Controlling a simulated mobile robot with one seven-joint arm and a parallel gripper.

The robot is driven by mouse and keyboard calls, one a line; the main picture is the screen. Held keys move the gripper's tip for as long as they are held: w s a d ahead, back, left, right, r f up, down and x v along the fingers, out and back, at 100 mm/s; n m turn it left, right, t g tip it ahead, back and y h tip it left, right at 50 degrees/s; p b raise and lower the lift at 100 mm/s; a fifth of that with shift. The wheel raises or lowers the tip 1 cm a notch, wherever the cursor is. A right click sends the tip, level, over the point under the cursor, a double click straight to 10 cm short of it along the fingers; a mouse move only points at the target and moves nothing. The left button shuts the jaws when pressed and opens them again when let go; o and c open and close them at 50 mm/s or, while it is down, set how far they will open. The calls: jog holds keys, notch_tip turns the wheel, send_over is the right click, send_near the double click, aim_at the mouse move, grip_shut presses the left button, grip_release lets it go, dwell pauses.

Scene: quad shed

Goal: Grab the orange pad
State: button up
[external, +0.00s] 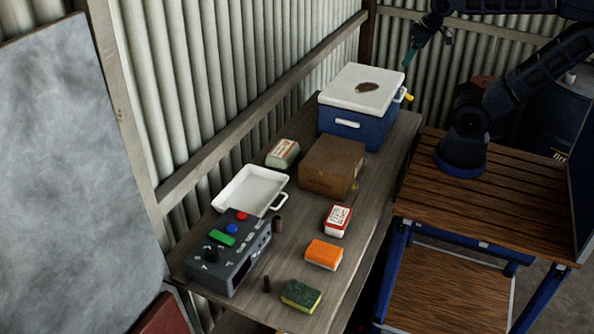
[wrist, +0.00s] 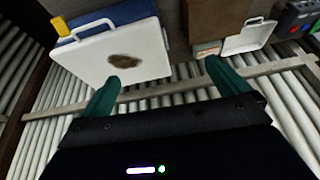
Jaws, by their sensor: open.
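The orange pad (external: 324,253) lies on the wooden bench in the external view. It looks like a sponge, orange on top with a pale side. It is near the bench's front edge, between the red-and-white box and the green-and-yellow sponge. My gripper (external: 411,54) is high at the top of the external view, above and beyond the cooler, far from the pad. In the wrist view my gripper (wrist: 160,75) shows two green fingers spread apart with nothing held between them. The pad is not visible in the wrist view.
On the bench (external: 285,230) are a blue cooler (external: 345,124) with a white lid, a cardboard box (external: 331,166), a red-and-white box (external: 337,220), a white tray (external: 248,190), a grey control box (external: 229,254) and a green-and-yellow sponge (external: 301,296). A corrugated wall (external: 230,70) stands behind.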

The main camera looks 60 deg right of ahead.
jog(key=w+a+f+m+g+y, duration=0.25)
jog(key=w+a+m, duration=0.25)
jog(key=w+a, duration=0.7)
jog(key=w+a+f+m+g, duration=0.1)
jog(key=w+a+f+m, duration=0.15)
jog(key=a, duration=0.45)
jog(key=w+a+f+m+g, duration=0.1)
jog(key=w+a+f+m, duration=0.15)
jog(key=a, duration=0.55)
jog(key=m+h, duration=0.3)
jog(key=m, duration=0.5)
send_over(324, 250)
notch_tip(324, 250, down, 22)
jog(key=shift+a+f, duration=0.25)
jog(key=shift+f, duration=0.15)
jog(key=f, duration=1)
jog(key=shift+d+f, duration=0.1)
jog(key=shift+d, duration=0.1)
jog(key=c, duration=0.7)
jog(key=shift+c, duration=0.2)
